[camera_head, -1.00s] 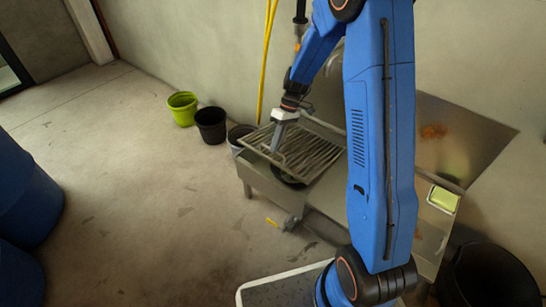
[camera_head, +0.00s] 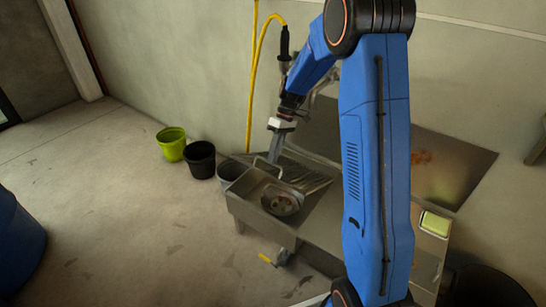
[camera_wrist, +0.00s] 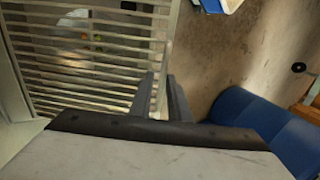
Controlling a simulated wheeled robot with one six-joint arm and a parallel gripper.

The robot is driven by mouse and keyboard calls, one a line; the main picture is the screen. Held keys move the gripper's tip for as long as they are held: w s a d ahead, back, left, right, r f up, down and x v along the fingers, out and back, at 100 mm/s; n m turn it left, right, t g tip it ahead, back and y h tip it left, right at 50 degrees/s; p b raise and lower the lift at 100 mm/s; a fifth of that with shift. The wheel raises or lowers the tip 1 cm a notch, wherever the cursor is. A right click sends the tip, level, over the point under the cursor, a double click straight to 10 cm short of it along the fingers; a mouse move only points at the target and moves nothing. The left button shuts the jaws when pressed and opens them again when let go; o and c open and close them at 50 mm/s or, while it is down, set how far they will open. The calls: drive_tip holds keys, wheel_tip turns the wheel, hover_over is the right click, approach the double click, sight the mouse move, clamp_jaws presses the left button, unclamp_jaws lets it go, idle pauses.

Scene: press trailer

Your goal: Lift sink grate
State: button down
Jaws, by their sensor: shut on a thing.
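The sink grate (camera_head: 312,182) is a frame of thin parallel metal bars. In the head view it is tilted over the metal sink (camera_head: 243,202), with its near-left part raised. The wrist view shows its bars (camera_wrist: 95,42) filling the upper left. My gripper (camera_head: 275,157) is shut on the grate at its edge; in the wrist view the two fingers (camera_wrist: 162,98) close on the side bar. The round drain part (camera_head: 283,203) shows in the basin below. My arm hides some of the sink's right side.
A green bucket (camera_head: 172,144), a black bucket (camera_head: 201,160) and a grey bucket (camera_head: 231,171) stand left of the sink. A yellow hose (camera_head: 252,85) hangs by the wall. The floor at left is mostly clear. Blue barrels (camera_wrist: 262,132) show in the wrist view.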

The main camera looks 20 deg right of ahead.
drive_tip(key=c, duration=1.8)
unclamp_jaws()
drive_tip(key=shift+w+d+f, duration=0.2)
drive_tip(key=shift+d+f, duration=0.05)
drive_tip(key=shift+d, duration=0.2)
drive_tip(key=shift+c, duration=0.2)
drive_tip(key=shift+s+a+r, duration=0.1)
drive_tip(key=shift+a, duration=0.15)
drive_tip(key=shift+r, duration=0.15)
wheel_tip(320, 180, up, 10)
drive_tip(key=shift+f, duration=0.2)
